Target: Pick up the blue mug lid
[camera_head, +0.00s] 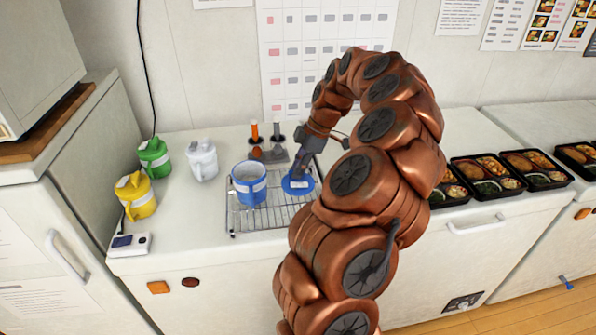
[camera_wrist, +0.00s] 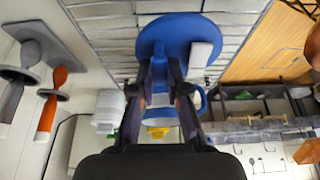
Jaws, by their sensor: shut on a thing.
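The blue mug lid (camera_head: 298,187) is a flat blue disc at the right part of the wire rack, beside the open blue mug (camera_head: 249,187). I cannot tell whether it touches the rack or hangs just above it. My gripper (camera_head: 297,174) comes down over the lid from above and is shut on it. In the wrist view the lid (camera_wrist: 176,30) shows wide beyond the fingertips (camera_wrist: 160,84), with a pale block on it. The fingers hide part of the lid and most of the blue mug behind them.
The wire rack (camera_head: 238,220) bears the blue mug. A grey holder with orange- and grey-handled utensils (camera_head: 256,140) stands behind. Several bento trays (camera_head: 497,189) lie right of my arm.

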